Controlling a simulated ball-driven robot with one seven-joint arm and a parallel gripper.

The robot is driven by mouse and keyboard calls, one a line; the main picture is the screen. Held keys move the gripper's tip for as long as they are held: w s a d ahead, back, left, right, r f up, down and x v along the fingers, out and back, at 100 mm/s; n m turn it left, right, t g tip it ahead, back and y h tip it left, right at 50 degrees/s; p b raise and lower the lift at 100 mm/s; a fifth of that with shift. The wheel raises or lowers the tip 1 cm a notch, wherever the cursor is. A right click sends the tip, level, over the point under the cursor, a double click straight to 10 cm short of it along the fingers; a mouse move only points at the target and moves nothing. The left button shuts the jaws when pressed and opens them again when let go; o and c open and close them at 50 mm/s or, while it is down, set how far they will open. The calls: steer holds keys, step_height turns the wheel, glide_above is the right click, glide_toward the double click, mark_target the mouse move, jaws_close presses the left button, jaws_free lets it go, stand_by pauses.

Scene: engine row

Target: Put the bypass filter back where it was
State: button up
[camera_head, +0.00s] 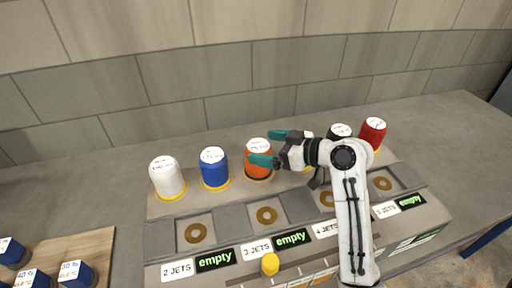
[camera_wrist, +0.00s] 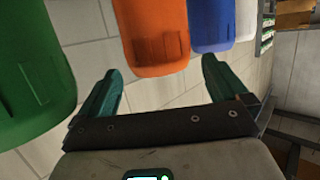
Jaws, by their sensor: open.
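In the wrist view, the orange filter (camera_wrist: 155,35) shows beyond and between the fingertips, and nothing is gripped. A green filter (camera_wrist: 35,75) is at the left there; my arm mostly hides it in the head view.
In front are recessed bays with brown rings (camera_head: 196,233), tagged "2 JETS" to "5 JETS"; visible displays (camera_head: 215,260) read "empty". A yellow knob (camera_head: 270,264) is at the front. Blue blocks (camera_head: 76,274) stand on a wooden board (camera_head: 98,243) at lower left. A tiled wall is behind.

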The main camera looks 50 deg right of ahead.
steer(key=v, duration=0.7)
steer(key=shift+s+b, duration=0.15)
steer(key=shift+b, duration=0.3)
